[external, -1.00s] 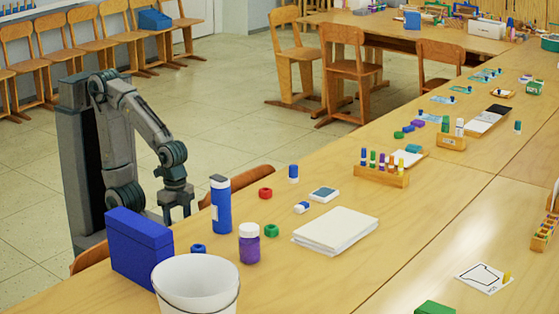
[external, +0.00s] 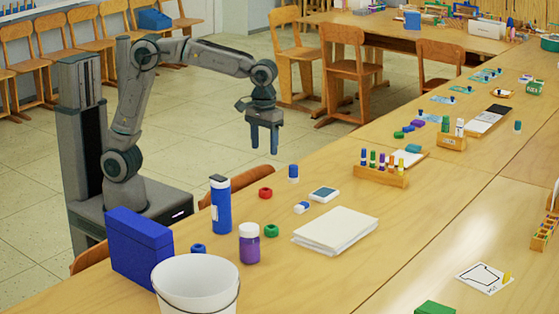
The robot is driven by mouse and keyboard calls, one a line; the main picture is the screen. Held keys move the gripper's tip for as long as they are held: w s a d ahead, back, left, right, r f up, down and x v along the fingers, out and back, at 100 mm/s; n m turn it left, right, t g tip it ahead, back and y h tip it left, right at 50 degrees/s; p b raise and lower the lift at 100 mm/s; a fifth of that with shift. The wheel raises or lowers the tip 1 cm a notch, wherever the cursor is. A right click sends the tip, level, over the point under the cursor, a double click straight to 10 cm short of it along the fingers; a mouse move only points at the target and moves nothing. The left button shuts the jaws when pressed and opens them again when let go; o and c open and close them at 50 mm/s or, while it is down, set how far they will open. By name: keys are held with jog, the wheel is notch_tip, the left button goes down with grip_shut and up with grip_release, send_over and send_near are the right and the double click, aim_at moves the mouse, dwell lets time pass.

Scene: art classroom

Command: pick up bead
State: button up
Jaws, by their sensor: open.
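The task does not say which bead is meant. The red one is to the right of a blue bottle (external: 221,205), and the green one is beside a purple jar (external: 249,244). My gripper (external: 265,150) is open and empty, pointing down. In the picture it appears above the red bead, raised in the air near the table's far edge.
A blue box (external: 139,248) and a white bucket (external: 196,287) stand at the near left. A chair back (external: 238,186) borders the table's edge.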

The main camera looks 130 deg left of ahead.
jog(key=b, duration=0.2)
send_over(265, 193)
jog(key=s+a, duration=0.2)
notch_tip(265, 193, down, 8)
jog(key=shift+w+f, duration=0.15)
jog(key=shift+f, duration=0.05)
jog(key=f+b, duration=0.1)
jog(key=f, duration=0.4)
jog(key=shift+w+a+b, duration=0.2)
jog(key=shift+b, duration=0.15)
jog(key=c, duration=1.1)
